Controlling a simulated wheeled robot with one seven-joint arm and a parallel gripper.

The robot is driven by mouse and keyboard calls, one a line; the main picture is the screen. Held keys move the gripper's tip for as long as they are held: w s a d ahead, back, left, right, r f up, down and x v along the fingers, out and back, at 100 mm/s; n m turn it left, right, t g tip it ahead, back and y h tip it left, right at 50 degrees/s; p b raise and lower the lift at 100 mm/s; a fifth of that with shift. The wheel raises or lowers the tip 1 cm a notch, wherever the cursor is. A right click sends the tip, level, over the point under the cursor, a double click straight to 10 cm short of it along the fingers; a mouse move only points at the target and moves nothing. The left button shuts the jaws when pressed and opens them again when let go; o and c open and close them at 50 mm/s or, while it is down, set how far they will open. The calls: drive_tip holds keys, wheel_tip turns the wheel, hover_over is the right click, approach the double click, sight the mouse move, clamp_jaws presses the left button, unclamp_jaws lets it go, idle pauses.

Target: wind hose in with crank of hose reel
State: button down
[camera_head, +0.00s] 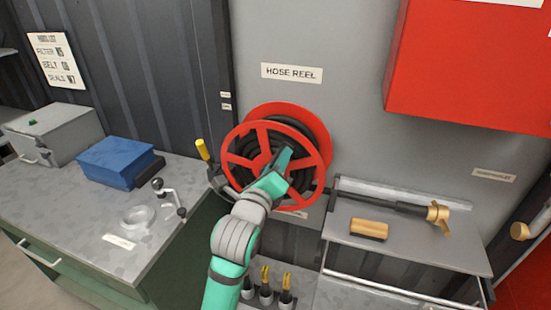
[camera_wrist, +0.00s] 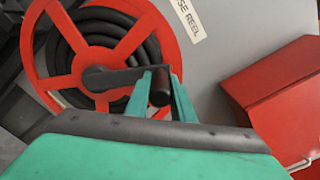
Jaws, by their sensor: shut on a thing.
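The red hose reel (camera_head: 317,124) is mounted on the grey wall under the "HOSE REEL" label, with black hose (camera_head: 263,145) coiled inside it. In the wrist view the red reel (camera_wrist: 38,67) fills the upper left. Its dark crank arm (camera_wrist: 108,78) runs from the hub to a black crank handle (camera_wrist: 160,88). My gripper (camera_wrist: 160,95) is shut on this handle, one green finger on each side. In the head view my gripper (camera_head: 283,172) is in front of the reel's lower right part and hides part of it. The handle itself is hard to make out there.
A yellow-handled lever (camera_head: 202,150) stands just left of the reel. A shelf (camera_head: 425,250) at right holds a nozzle (camera_head: 438,215) and a tan brush-like block (camera_head: 369,229). A red cabinet (camera_head: 470,65) hangs upper right. A workbench (camera_head: 75,205) with a blue box (camera_head: 118,162) is at left.

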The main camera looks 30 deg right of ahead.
drive_tip(key=shift+w+f, duration=0.1)
drive_tip(key=c, duration=1.5)
unclamp_jaws()
drive_tip(key=shift+c, duration=0.2)
drive_tip(key=shift+a, duration=0.1)
drive_tip(key=shift+s, duration=0.2)
drive_tip(key=v, duration=1)
drive_tip(key=shift+s+a, duration=0.15)
drive_tip(key=shift+a, duration=0.2)
